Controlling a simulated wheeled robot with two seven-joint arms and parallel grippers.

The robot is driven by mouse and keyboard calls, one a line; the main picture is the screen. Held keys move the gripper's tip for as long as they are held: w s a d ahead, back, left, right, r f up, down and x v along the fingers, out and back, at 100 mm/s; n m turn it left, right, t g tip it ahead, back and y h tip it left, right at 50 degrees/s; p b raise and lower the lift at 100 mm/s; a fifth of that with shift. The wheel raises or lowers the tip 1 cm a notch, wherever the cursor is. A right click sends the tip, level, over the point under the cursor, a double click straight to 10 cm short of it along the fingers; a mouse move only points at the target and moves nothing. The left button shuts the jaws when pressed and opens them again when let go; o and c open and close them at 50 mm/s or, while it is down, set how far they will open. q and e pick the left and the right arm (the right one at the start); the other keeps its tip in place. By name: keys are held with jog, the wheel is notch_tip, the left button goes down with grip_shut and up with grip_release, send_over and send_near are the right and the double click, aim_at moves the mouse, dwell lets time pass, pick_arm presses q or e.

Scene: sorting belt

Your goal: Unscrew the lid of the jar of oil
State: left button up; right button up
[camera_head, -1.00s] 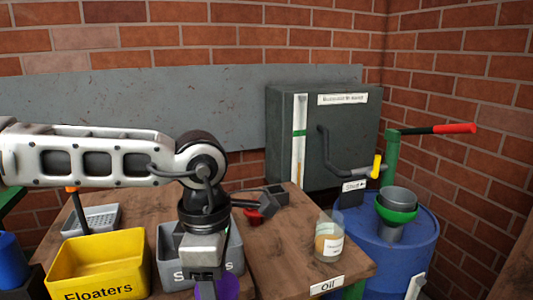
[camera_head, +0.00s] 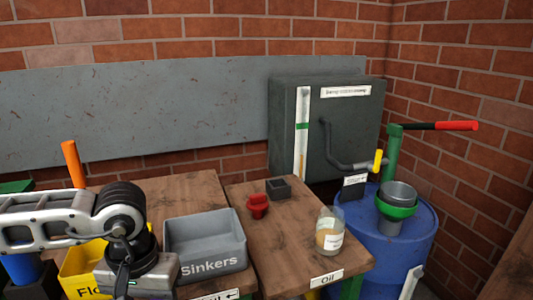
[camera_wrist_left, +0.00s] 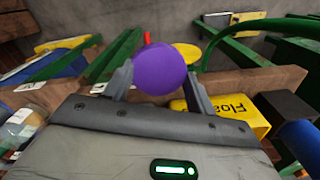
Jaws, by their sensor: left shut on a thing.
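My right gripper is not in view.
A grey "Sinkers" bin (camera_head: 207,266) lies between my left gripper and the jar. A yellow bin (camera_head: 80,262) is partly behind my arm. A red item (camera_head: 257,205) and a dark box (camera_head: 278,188) stand behind the jar. A blue barrel (camera_head: 403,255) is at the right.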

pick_arm(q)
jog(key=d+r+m, duration=0.8)
jog(key=d+r, duration=0.1)
jog(key=d, duration=0.4)
jog(key=shift+s, duration=0.45)
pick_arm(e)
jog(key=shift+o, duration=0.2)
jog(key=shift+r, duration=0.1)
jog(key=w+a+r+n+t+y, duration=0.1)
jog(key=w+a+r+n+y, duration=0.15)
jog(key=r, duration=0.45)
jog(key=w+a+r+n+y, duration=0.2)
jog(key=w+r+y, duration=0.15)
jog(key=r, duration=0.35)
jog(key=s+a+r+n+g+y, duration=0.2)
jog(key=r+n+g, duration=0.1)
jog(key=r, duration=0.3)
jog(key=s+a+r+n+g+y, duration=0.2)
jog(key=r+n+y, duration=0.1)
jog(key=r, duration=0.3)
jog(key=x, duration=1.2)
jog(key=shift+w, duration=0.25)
pick_arm(q)
jog(key=shift+c, duration=0.2)
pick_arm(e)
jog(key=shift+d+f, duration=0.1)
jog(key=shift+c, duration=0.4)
